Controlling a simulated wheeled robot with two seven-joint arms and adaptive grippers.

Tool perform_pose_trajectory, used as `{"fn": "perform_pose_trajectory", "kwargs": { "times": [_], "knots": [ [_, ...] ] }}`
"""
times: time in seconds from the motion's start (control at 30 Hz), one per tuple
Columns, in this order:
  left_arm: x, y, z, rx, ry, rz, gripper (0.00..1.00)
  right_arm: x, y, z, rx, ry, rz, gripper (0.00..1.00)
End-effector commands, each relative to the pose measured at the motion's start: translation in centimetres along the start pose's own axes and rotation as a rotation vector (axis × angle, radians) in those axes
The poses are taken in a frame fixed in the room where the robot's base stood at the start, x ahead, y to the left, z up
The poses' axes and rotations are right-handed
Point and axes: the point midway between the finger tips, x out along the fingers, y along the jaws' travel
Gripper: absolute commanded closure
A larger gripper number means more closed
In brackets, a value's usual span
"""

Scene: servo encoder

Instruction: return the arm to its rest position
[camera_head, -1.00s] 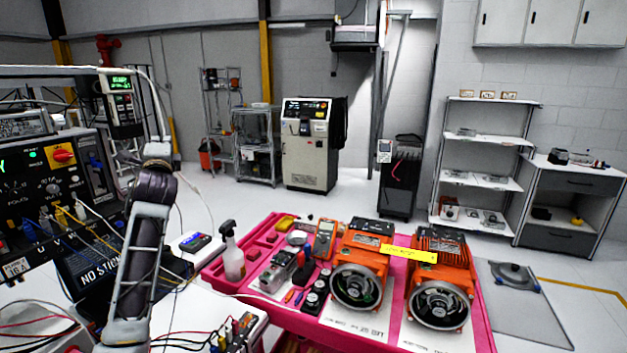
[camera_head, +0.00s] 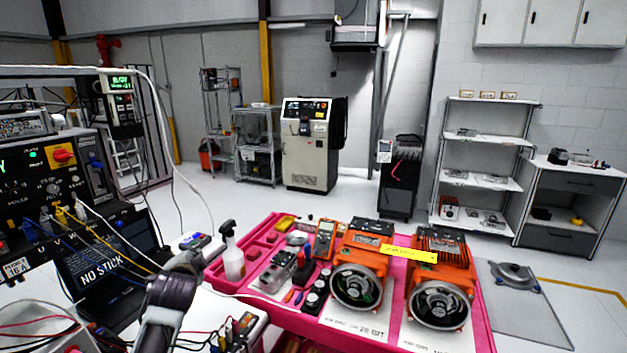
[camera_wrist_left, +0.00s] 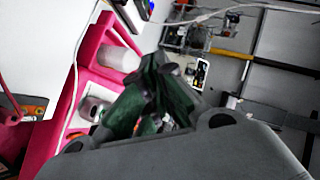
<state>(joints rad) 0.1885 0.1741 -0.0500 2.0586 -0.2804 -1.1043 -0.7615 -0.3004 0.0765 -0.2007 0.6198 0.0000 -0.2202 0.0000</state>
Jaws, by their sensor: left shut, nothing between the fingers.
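My left arm comes up from the bottom edge in the head view, low in front of the left workbench. Its forearm is a grey link with a dark, round joint. The left gripper (camera_head: 188,262) is partly hidden behind that joint, beside the pink cart's left end. In the left wrist view the dark green fingers of the left gripper (camera_wrist_left: 165,70) are close together with nothing held between them. My right gripper shows in neither view.
At left stand a control panel (camera_head: 45,190) and a laptop (camera_head: 100,272), with loose cables around.

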Motion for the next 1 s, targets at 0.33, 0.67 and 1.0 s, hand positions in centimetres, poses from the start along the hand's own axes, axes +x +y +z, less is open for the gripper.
{"fn": "perform_pose_trajectory", "kwargs": {
  "times": [0.33, 0.67, 1.0],
  "knots": [
    [-3.7, 10.0, 3.5, -0.180, -0.070, 0.211, 1.00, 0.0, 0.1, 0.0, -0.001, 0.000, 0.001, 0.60],
    [-8.9, 18.3, 6.6, -0.348, -0.175, 0.401, 1.00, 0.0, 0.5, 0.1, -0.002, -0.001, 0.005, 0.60],
    [-15.6, 25.3, 9.7, -0.514, -0.320, 0.579, 1.00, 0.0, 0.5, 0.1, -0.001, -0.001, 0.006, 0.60]
  ]
}}
